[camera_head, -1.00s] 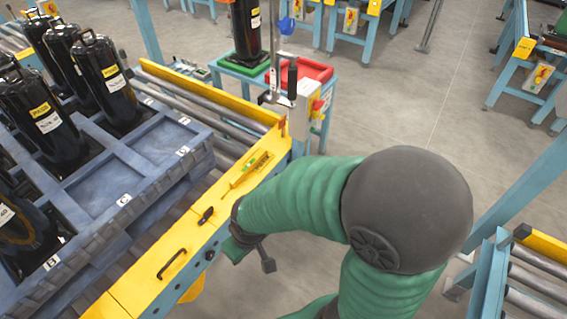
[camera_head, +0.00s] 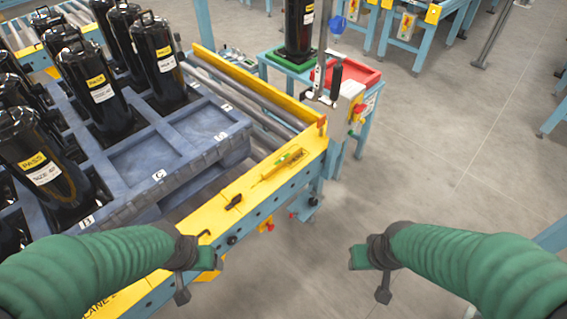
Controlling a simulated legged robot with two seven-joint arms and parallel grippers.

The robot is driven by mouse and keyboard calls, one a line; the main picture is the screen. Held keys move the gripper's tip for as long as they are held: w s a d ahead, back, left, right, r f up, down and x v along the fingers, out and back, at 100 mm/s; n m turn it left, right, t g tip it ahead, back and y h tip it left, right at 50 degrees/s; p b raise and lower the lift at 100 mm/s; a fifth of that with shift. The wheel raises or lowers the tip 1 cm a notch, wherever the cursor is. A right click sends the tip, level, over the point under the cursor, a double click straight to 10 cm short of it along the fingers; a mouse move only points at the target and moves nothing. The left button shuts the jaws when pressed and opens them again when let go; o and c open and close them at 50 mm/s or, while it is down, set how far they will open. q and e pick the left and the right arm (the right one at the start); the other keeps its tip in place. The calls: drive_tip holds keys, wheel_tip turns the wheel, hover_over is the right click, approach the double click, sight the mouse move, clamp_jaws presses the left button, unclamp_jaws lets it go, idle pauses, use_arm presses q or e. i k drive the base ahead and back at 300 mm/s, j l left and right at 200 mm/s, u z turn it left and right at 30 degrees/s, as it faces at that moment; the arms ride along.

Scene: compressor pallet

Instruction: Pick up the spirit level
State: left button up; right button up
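The spirit level (camera_head: 283,163) is a slim yellow bar with a green part. It lies flat on the yellow top of the conveyor's side rail (camera_head: 245,184), near the rail's far end. My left gripper (camera_head: 196,276) hangs over the near part of the rail, below and left of the level in the picture. My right gripper (camera_head: 370,277) is over open floor, to the right of the rail and below the level. Both grippers are apart from the level, and nothing shows held in them. Their finger openings are too unclear to judge.
A small black item (camera_head: 234,201) lies on the rail on the near side of the level. A blue pallet (camera_head: 190,158) with several black compressors (camera_head: 92,84) stands left of the rail. Beyond the rail's end are a control box (camera_head: 348,105) and a red tray (camera_head: 362,74).

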sight(275, 167)
drive_tip(key=u, duration=0.35)
drive_tip(key=i+l+u, duration=0.2)
drive_tip(key=i+u, duration=0.25)
drive_tip(key=i+l+u, duration=0.5)
drive_tip(key=i+l, duration=0.5)
